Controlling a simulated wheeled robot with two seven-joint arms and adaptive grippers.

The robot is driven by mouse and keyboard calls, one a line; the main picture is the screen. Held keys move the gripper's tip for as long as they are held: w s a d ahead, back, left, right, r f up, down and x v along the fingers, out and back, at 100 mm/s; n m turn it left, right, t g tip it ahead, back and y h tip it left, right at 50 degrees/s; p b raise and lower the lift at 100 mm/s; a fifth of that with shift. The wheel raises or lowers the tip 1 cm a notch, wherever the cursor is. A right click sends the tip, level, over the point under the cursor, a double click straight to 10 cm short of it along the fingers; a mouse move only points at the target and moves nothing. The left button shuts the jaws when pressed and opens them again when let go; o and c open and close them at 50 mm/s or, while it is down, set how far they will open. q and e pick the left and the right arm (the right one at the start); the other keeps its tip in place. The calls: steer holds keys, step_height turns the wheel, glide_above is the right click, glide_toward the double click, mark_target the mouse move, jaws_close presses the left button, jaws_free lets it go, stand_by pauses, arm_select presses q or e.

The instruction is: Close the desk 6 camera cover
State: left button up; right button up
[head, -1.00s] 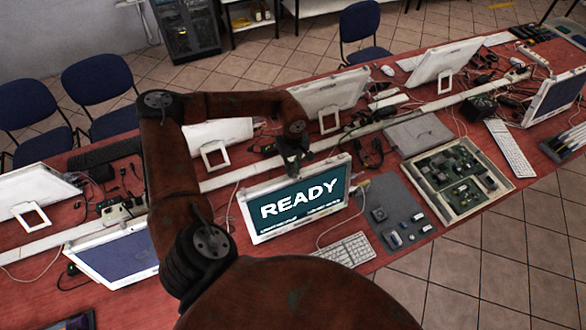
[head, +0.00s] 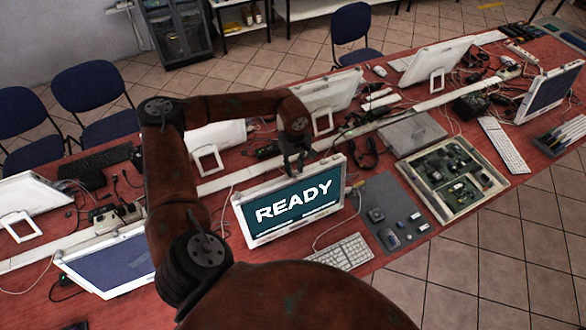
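A white-framed monitor (head: 290,205) stands on the red desk with a teal screen reading "READY". My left arm reaches over from the left, and my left gripper (head: 294,164) points down at the middle of this monitor's top edge. It is dark and small here, so I cannot tell whether its fingers are open or shut, or whether they touch the frame. I cannot make out a camera cover; the top edge is partly hidden by the gripper. My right gripper is not in view.
A white keyboard (head: 342,252) lies in front of the monitor. A grey mat (head: 385,190) with small parts and a tray of circuit boards (head: 411,176) lie to its right. Other monitors, cables and a closed grey laptop (head: 412,133) crowd the red desk (head: 480,210).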

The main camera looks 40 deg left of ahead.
mark_target(294, 171)
arm_select(q)
steer(key=shift+o, duration=0.6)
steer(key=shift+s, duration=0.1)
step_height(294, 171, up, 12)
steer(key=shift+f, duration=0.1)
stand_by(0.5)
